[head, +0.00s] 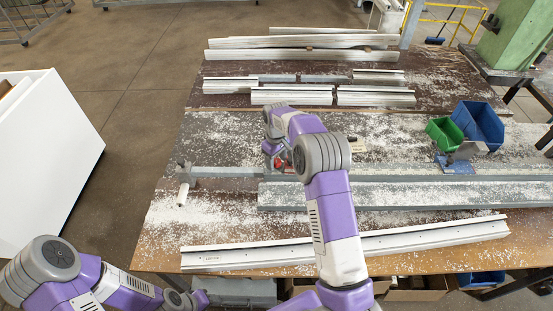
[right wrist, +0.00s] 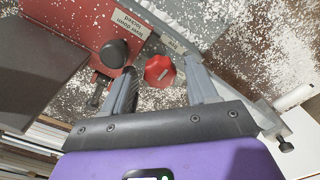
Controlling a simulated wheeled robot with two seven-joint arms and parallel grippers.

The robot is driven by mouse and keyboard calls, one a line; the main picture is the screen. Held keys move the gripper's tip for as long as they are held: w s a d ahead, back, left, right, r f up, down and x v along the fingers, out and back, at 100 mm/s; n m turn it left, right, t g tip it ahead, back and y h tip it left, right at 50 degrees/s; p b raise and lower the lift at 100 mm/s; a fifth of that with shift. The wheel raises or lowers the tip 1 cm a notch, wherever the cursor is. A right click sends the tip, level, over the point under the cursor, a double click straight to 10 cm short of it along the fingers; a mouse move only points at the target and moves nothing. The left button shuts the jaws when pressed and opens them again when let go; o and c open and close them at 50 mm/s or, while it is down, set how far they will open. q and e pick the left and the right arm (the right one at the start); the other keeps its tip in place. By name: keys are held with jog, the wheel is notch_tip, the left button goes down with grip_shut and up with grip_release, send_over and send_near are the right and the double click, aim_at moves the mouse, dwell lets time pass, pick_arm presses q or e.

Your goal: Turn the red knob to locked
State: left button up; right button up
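The red knob (right wrist: 160,72) shows in the right wrist view as a faceted red cap with a pale line across its face. It sits beside the red clamp housing (right wrist: 82,30). My right gripper (right wrist: 162,76) is open, one finger on each side of the knob in the picture. I cannot tell whether either finger touches it. In the head view my right arm reaches over the bench and mostly hides the knob, with a little red (head: 279,163) showing by the gripper. My left arm is at the lower left, its gripper out of view.
A black knob (right wrist: 114,54) stands on the housing, close to the left finger. Grey rails (head: 400,196) and a long white profile (head: 430,237) lie across the chip-strewn bench. Blue (head: 478,124) and green (head: 444,134) bins stand at the right. More profiles lie behind.

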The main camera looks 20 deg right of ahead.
jog(key=c, duration=0.9)
jog(key=shift+m, duration=0.3)
jog(key=m, duration=0.3)
jog(key=shift+r+m+p, duration=0.1)
jog(key=shift+m+p, duration=0.2)
jog(key=m, duration=0.4)
jog(key=shift+m, duration=0.3)
jog(key=m+p, duration=0.1)
jog(key=m, duration=0.3)
jog(key=shift+m+p, duration=0.3)
jog(key=shift+m, duration=2.2)
